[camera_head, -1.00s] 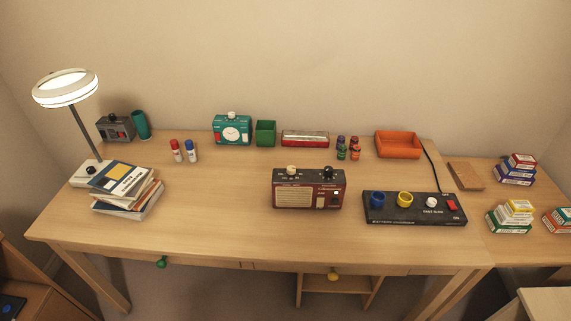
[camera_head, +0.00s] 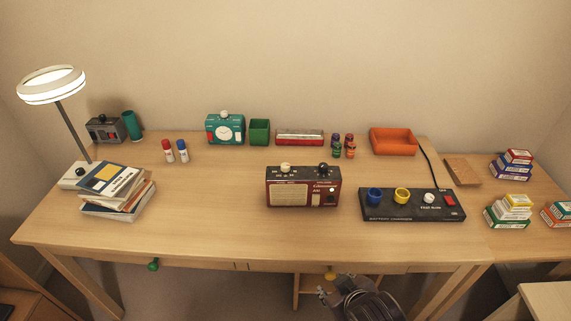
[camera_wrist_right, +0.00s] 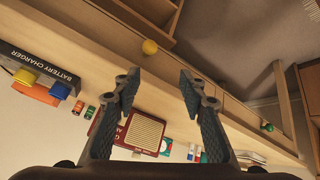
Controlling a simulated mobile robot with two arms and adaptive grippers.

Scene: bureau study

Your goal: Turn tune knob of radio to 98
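The radio (camera_head: 303,188) is dark red with a beige speaker grille and stands upright in the middle of the desk. On its top are a cream knob (camera_head: 286,167) at the left and a black knob (camera_head: 323,167) at the right. My right gripper (camera_head: 333,287) is low in front of the desk's front edge, well apart from the radio. In the right wrist view the gripper (camera_wrist_right: 158,85) has its fingers spread with nothing between them, and the radio (camera_wrist_right: 140,133) shows beyond them. My left gripper is not in view.
A battery charger (camera_head: 412,205) with blue and yellow knobs stands right of the radio. A book stack (camera_head: 115,192) and lamp (camera_head: 52,84) are at left. A yellow drawer knob (camera_head: 330,273) is by my right gripper. The desk in front of the radio is clear.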

